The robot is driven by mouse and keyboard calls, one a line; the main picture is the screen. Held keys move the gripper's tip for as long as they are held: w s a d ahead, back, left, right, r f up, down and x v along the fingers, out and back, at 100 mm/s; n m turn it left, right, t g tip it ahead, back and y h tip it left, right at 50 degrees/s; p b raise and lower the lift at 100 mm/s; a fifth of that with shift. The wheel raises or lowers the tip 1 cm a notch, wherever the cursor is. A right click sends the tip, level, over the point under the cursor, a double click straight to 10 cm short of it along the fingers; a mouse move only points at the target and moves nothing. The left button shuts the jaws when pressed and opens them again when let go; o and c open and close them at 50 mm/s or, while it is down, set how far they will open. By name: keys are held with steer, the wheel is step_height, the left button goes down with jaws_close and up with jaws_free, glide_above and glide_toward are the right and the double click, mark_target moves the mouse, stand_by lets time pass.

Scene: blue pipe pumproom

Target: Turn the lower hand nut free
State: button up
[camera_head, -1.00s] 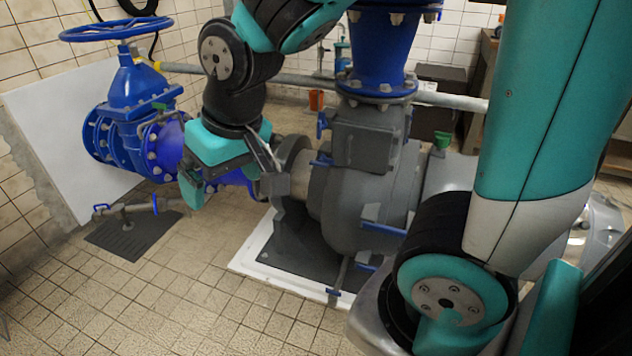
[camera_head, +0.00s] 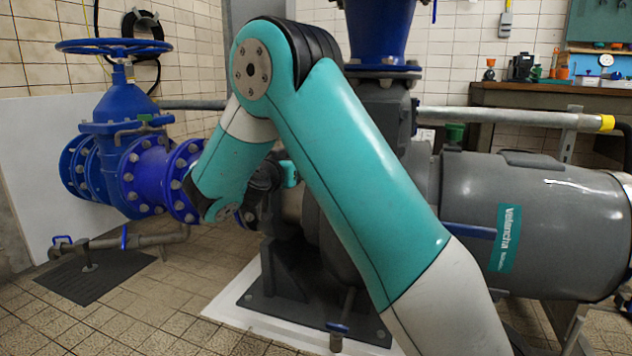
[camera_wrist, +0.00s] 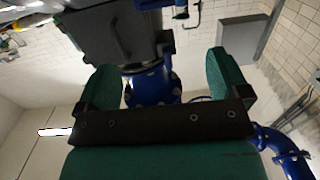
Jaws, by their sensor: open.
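I cannot make out for certain which part is the lower hand nut. A blue handle (camera_head: 338,328) shows low in front of the pump's base, and a blue bar (camera_head: 468,230) sits at the pump's right side. My arm hides much of the grey pump's front in the head view. My gripper (camera_wrist: 160,66) is open and empty in the wrist view, its two green fingers apart. Beyond it are a dark grey housing (camera_wrist: 118,35) and a blue flanged pipe (camera_wrist: 152,84). Neither finger visibly touches anything. The gripper is mostly hidden in the head view.
A blue valve with a handwheel (camera_head: 113,46) stands at the left. The grey motor (camera_head: 540,215) takes up the right. Small pipework (camera_head: 130,240) runs low over a dark floor plate (camera_head: 92,280). A bench (camera_head: 540,95) is at the back. Tiled floor is clear front left.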

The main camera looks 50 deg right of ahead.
steer(key=shift+h, duration=0.3)
steer(key=b+x, duration=0.1)
steer(key=x, duration=0.5)
steer(key=b+x, duration=0.1)
steer(key=x, duration=0.5)
steer(key=b+x, duration=0.2)
steer(key=x, duration=0.3)
steer(key=shift+w+d+f, duration=0.15)
steer(key=shift+d+f, duration=0.1)
steer(key=shift+d, duration=0.15)
